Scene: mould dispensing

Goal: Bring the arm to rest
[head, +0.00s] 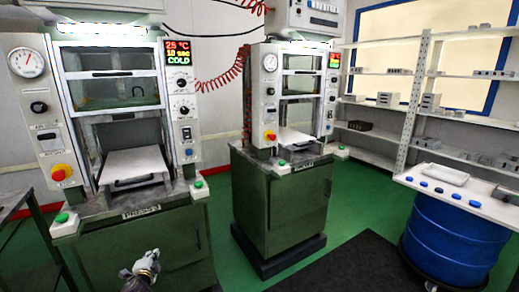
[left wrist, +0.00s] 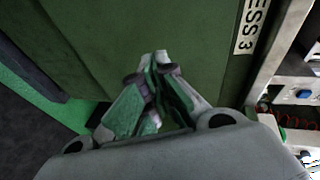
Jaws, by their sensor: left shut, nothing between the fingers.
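My left gripper (head: 150,258) is low in the head view, in front of the green cabinet (head: 175,240) of the left press. Its fingers are together and hold nothing. In the left wrist view the gripper (left wrist: 158,62) points at a green panel (left wrist: 200,35) with a label ending "ESS 3" (left wrist: 250,27). I cannot tell whether the fingertips touch the panel. My right gripper is in neither view.
The left press (head: 112,100) has a pulled-out plate (head: 133,163) and a red knob (head: 61,172). A second press (head: 282,190) stands to its right. A blue drum (head: 455,238) under a white top stands at the right. Green floor (head: 340,200) lies between.

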